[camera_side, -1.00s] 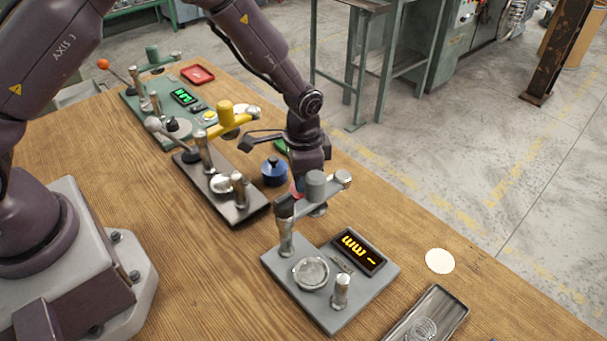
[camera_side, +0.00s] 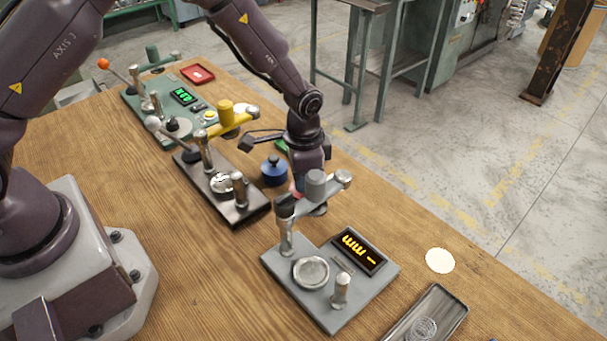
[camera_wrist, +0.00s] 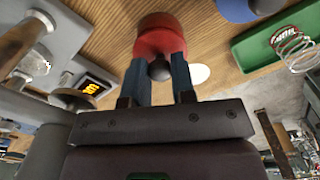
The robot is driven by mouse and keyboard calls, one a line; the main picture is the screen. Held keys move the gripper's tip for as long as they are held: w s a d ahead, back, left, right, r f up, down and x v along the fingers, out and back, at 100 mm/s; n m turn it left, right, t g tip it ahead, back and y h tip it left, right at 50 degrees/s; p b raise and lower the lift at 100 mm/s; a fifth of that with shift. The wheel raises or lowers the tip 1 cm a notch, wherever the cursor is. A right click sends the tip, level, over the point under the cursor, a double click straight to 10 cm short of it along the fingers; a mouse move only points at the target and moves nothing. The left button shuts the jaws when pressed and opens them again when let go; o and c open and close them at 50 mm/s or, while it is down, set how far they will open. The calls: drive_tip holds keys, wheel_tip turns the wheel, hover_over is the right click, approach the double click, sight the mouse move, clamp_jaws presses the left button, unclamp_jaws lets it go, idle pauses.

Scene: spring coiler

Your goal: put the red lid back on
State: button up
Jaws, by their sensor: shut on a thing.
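In the wrist view, the red lid (camera_wrist: 159,43) with its dark knob (camera_wrist: 160,70) is between the two blue fingers of my gripper (camera_wrist: 160,75), which is shut on it. A darker red body (camera_wrist: 158,20), probably the tin, shows right beyond the lid; I cannot tell whether the lid is seated on it or just above. In the side view, my gripper (camera_side: 300,190) points down behind the grey machine's crossarm, which hides most of the lid and anything under it.
The grey machine (camera_side: 330,290) stands close in front of my gripper. A blue tin (camera_side: 274,172) stands just left of it. A dark weighing-like fixture (camera_side: 240,212) is farther left. A green tray (camera_wrist: 250,50) with a spring (camera_wrist: 293,50) lies beyond. A grey tray (camera_side: 445,318) is front right.

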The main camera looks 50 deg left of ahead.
drive_tip(key=shift+f, duration=0.45)
drive_tip(key=o, duration=1.1)
drive_tip(key=shift+o, duration=0.2)
drive_tip(key=shift+r, duration=0.1)
drive_tip(key=shift+r, duration=4.15)
